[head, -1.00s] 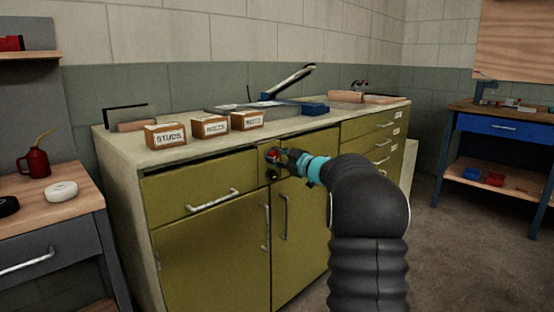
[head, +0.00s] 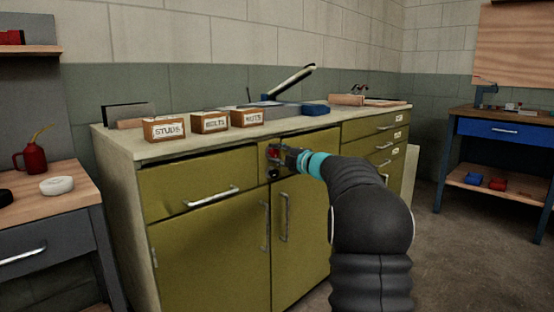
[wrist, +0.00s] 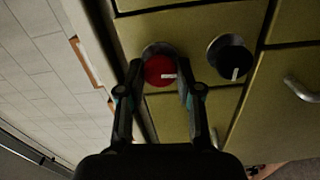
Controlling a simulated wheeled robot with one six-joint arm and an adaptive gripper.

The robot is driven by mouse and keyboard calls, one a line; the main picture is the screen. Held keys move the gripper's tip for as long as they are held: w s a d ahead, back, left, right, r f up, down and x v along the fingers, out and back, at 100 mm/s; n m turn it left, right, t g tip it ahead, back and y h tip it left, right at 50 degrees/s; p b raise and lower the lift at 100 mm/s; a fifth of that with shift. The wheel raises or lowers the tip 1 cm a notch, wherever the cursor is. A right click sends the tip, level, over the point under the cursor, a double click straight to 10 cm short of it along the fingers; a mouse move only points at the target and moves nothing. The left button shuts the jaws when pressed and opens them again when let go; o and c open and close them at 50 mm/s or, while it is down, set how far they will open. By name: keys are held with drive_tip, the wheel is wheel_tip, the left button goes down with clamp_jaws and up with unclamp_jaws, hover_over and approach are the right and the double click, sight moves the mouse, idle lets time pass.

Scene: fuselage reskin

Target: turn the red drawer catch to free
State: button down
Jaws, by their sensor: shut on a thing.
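The red drawer catch (wrist: 160,70) is a round red knob with a white pointer mark on the olive cabinet front (head: 215,215). In the wrist view the mark points to the right. In the head view the red catch (head: 273,153) shows only in part behind the fingers. My gripper (wrist: 158,84) is shut on the red catch, one finger on each side of it. In the head view my gripper (head: 279,157) meets the cabinet front beside the left drawer.
A black knob (wrist: 230,58) with a white mark sits right next to the red catch; in the head view it is just below. Drawer handles (head: 212,197) and door handles (head: 285,217) stick out nearby. Boxes labelled studs, bolts and nuts (head: 210,122) stand on the worktop.

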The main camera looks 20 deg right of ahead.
drive_tip(key=shift+n, duration=0.5)
drive_tip(key=shift+b, duration=0.3)
drive_tip(key=c, duration=0.8)
unclamp_jaws()
drive_tip(key=shift+s, duration=0.1)
drive_tip(key=v, duration=1.1)
drive_tip(key=shift+s+d, duration=0.15)
drive_tip(key=shift+s, duration=0.25)
